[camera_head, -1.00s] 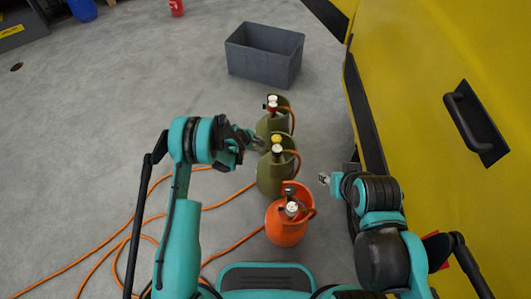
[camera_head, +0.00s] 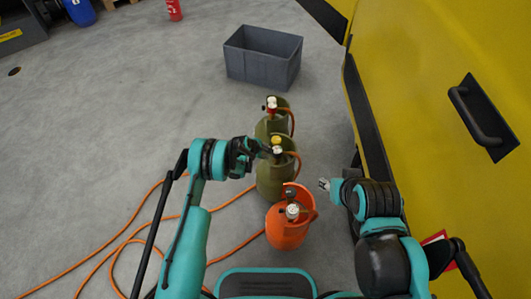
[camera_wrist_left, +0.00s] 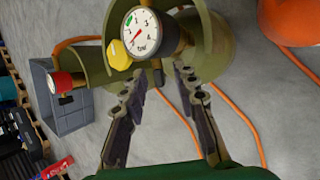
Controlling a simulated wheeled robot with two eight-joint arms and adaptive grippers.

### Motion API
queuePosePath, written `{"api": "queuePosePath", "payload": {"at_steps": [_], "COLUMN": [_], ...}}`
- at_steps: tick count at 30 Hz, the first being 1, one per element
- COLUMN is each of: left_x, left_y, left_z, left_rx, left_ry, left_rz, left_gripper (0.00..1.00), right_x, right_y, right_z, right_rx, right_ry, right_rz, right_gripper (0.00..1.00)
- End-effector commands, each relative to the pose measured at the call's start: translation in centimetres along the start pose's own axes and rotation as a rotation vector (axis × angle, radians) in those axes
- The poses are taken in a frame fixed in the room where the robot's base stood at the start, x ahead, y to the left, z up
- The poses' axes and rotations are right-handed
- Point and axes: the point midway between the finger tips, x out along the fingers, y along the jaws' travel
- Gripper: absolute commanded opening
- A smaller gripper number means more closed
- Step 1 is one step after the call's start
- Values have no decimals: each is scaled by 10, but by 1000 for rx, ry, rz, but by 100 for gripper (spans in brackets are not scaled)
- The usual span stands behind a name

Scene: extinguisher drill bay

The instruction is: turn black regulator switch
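Three gas cylinders stand in a row: a far olive one (camera_head: 264,128), a middle olive one (camera_head: 266,185) and a near orange one (camera_head: 287,236). The orange one has a dark knob (camera_head: 290,191) and a pale-topped regulator (camera_head: 292,211). The middle one has a yellow knob (camera_head: 277,140), the far one a red-marked regulator (camera_head: 272,105). My left gripper (camera_head: 267,149) is at the middle cylinder's top. In the left wrist view its fingers (camera_wrist_left: 160,78) are apart and empty, just below the gauge (camera_wrist_left: 142,32) and yellow knob (camera_wrist_left: 119,54). My right gripper (camera_head: 323,184) is right of the cylinders, apart from them; its opening is unclear.
Orange hoses (camera_head: 130,241) lie on the floor at left. A grey crate (camera_head: 262,68) stands behind the cylinders. A yellow wall with a black handle (camera_head: 478,116) closes off the right side. The grey floor at left is mostly clear.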

Motion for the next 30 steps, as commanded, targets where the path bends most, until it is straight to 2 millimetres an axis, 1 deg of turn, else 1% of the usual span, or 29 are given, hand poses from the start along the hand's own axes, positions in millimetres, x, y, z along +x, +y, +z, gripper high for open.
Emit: {"api": "queuePosePath", "payload": {"at_steps": [2, 3, 5, 6, 13, 22, 30], "left_x": [0, 0, 0, 0, 0, 0, 0], "left_y": [0, 0, 0, 0, -1, -4, -4], "left_z": [0, 0, 0, 0, 0, 0, 0], "left_rx": [0, 0, 0, 0, 5, 86, 95], "left_ry": [0, 0, 0, 0, 0, -1, 0], "left_rz": [0, 0, 0, 0, 12, 206, 229], "left_gripper": [29, 19, 3, 0, 0, 0, 0], "right_x": [0, 0, 0, 0, 0, 0, 0], "right_y": [0, 0, 0, 0, 0, 0, 0], "right_z": [0, 0, 0, 0, 0, 0, 0], "right_rx": [0, 0, 0, 0, 0, 0, 0], "right_ry": [0, 0, 0, 0, 0, 0, 0], "right_rz": [0, 0, 0, 0, 0, 0, 0], "right_gripper": [40, 40, 40, 40, 40, 40, 40]}}
